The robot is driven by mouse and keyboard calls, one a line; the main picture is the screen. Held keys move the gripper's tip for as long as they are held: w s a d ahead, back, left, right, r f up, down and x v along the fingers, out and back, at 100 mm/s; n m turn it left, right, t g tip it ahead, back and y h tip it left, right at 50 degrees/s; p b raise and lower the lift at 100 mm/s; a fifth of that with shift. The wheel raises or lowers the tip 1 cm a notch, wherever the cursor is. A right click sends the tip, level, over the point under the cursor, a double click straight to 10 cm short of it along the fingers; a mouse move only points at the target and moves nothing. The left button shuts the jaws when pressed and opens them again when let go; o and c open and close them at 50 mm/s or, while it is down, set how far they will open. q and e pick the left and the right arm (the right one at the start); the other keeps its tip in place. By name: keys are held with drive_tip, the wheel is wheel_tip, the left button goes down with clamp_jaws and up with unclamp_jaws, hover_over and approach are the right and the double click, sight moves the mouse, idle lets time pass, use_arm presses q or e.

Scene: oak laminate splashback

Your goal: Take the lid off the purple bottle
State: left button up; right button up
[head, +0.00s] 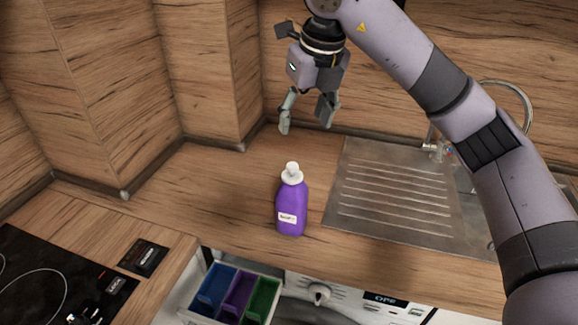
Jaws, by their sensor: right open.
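The purple bottle (291,209) stands upright on the wooden worktop, with a small label on its front. Its white lid (292,173) sits on top, with a narrow nozzle pointing up. My right gripper (306,127) hangs above and behind the bottle, fingers pointing down. Its fingers are apart with nothing between them, and it does not touch the bottle or lid. My left gripper is not in view.
A metal sink drainer (388,190) with a curved tap (437,148) lies to the right. A black hob (45,280) is at the lower left. An open drawer with coloured compartments (238,292) juts out below the worktop. The worktop left of the bottle is clear.

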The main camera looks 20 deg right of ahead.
wheel_tip(320, 180, down, 3)
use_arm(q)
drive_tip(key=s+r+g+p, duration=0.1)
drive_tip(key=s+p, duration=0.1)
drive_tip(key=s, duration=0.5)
use_arm(e)
hover_over(292, 165)
drive_tip(key=s, duration=0.2)
drive_tip(key=f, duration=0.5)
drive_tip(key=shift+w+d+f, duration=0.15)
drive_tip(key=shift+w+d, duration=0.05)
drive_tip(key=shift+d, duration=0.2)
drive_tip(key=shift+f, duration=0.45)
drive_tip(key=shift+w+a+f+p, duration=0.15)
drive_tip(key=shift+f+p, duration=0.1)
drive_tip(key=shift+p, duration=0.25)
drive_tip(key=p+x, duration=0.2)
drive_tip(key=x, duration=0.1)
drive_tip(key=shift+w+a+f, duration=0.1)
drive_tip(key=shift+w+f, duration=0.05)
drive_tip(key=shift+f, duration=0.2)
drive_tip(key=shift+w+f, duration=0.1)
drive_tip(key=shift+f, duration=0.35)
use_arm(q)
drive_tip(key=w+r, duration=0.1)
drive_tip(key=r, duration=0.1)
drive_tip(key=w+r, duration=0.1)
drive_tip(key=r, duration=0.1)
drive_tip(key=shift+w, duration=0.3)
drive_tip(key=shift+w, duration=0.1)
